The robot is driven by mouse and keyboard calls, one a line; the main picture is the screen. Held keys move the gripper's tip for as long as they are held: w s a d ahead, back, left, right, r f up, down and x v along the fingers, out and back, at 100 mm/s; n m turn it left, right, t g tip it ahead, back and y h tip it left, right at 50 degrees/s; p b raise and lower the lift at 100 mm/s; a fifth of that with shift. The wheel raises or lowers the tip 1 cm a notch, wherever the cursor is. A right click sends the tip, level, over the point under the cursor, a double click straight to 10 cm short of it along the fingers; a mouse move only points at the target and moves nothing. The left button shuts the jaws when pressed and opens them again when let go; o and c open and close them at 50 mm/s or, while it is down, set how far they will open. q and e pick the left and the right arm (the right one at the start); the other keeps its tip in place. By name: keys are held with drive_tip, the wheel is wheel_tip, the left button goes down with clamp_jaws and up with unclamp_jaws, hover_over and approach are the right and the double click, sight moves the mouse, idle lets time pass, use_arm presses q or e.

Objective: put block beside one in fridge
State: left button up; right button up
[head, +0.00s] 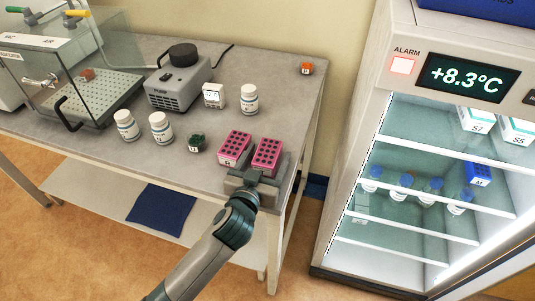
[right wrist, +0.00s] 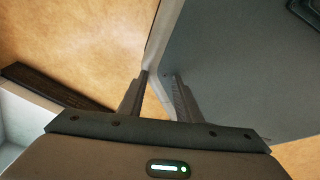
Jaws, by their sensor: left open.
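Two pink blocks with dark holes stand close together near the table's right front corner: the left one (head: 234,148) and the right one (head: 267,154). My left gripper (head: 264,175) is open at the near side of the right pink block; whether it touches the block I cannot tell. The fridge (head: 361,170) stands open at the right, its display reading +8.3°C. A blue block (head: 478,174) sits on a fridge shelf, right of several blue-capped bottles. My right gripper (right wrist: 161,82) shows in the right wrist view, its fingers apart with a pale edge visible between them.
The table (head: 295,93) also holds a dark green-black item (head: 196,143), white bottles (head: 161,127), a pump (head: 180,84), a small white timer (head: 214,95) and an orange item (head: 307,69). White boxes (head: 476,121) fill the upper fridge shelf's right. The lower shelves have free room.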

sight(268, 151)
use_arm(q)
drive_tip(key=shift+w+d+f, duration=0.1)
drive_tip(key=shift+w, duration=0.1)
drive_tip(key=c, duration=1.3)
drive_tip(key=shift+c, duration=0.9)
use_arm(e)
drive_tip(key=shift+w+d, duration=0.15)
drive_tip(key=shift+w, duration=0.1)
use_arm(q)
drive_tip(key=shift+r, duration=0.2)
use_arm(e)
drive_tip(key=shift+r, duration=0.1)
